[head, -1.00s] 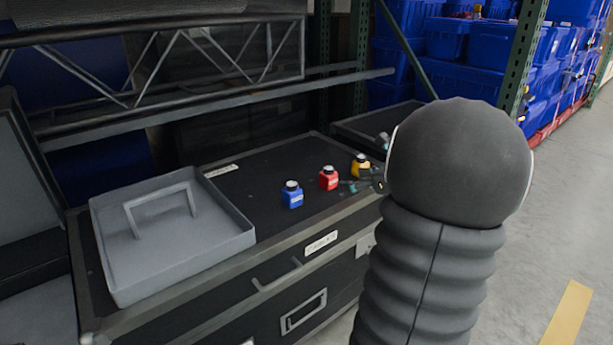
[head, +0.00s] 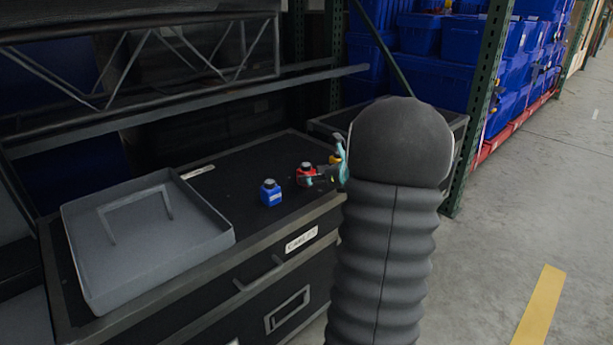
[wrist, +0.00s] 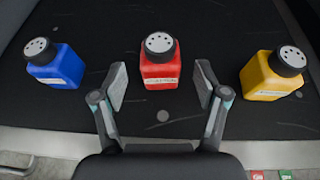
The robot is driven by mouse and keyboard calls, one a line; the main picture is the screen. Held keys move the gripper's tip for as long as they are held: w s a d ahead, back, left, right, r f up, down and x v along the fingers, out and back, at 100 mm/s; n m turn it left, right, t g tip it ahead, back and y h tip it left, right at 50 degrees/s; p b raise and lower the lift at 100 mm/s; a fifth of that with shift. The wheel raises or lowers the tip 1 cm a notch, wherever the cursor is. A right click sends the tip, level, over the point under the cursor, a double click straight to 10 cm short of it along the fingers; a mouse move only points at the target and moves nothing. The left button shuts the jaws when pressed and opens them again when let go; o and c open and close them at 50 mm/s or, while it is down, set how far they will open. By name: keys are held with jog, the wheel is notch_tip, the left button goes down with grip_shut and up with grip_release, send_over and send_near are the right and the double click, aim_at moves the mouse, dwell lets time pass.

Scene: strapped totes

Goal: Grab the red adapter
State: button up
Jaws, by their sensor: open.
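The red adapter (wrist: 160,68) is a small red block with a black-ringed, white-faced round top and a pale label. It stands upright on the black case top, in the middle of the wrist view. In the head view the red adapter (head: 303,178) is partly covered by my gripper. My gripper (wrist: 161,84) is open, with one finger on each side of the red adapter's lower front. Gaps show between the fingers and the adapter, and nothing is held. In the head view my gripper (head: 318,180) is low over the case, mostly hidden by my arm.
A blue adapter (wrist: 56,66) stands to the left and a yellow adapter (wrist: 270,78) to the right, each apart from the fingers. A grey tray (head: 150,262) with a handle lies on the black case (head: 235,170) at left. Metal truss lies behind.

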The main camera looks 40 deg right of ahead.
jog(key=x, duration=0.4)
jog(key=shift+s+f, duration=0.15)
jog(key=shift+c, duration=0.3)
jog(key=c, duration=1.2)
jog(key=shift+d, duration=0.1)
jog(key=shift+c, duration=0.2)
